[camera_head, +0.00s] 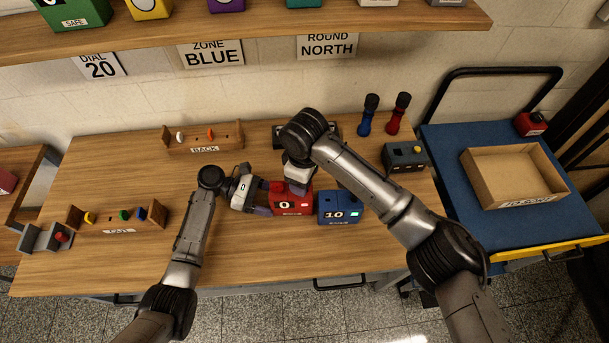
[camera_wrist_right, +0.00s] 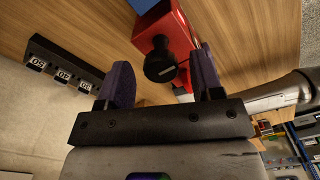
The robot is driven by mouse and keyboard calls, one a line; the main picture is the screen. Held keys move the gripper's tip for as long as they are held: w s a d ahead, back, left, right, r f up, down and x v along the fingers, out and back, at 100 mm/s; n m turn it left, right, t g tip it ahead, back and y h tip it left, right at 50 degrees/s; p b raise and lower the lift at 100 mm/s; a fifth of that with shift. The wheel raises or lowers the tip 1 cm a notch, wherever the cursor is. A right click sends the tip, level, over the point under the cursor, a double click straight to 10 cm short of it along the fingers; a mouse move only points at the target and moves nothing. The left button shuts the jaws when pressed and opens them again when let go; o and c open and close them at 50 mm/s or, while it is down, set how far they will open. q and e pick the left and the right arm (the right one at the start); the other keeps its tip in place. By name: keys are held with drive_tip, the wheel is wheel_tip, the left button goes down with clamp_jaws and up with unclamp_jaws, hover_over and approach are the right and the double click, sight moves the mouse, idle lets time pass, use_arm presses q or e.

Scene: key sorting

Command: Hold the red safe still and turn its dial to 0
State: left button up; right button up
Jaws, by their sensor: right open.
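The red safe (camera_head: 292,209) stands on the wooden table with a "0" on its front. The right wrist view shows the red safe (camera_wrist_right: 172,22) with a round black dial (camera_wrist_right: 160,65) on the side facing my right gripper. My right gripper (camera_head: 296,188) is behind and above the safe in the head view.
A blue safe (camera_head: 340,208) marked "10" stands close to the right of the red one. A dark box (camera_head: 405,158) and blue (camera_head: 366,117) and red (camera_head: 397,116) handled objects are further right. Wooden racks (camera_head: 203,140) stand left. The table's front is clear.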

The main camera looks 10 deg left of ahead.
wheel_tip(320, 180, up, 12)
idle(0.6)
use_arm(q)
drive_tip(key=o, duration=0.8)
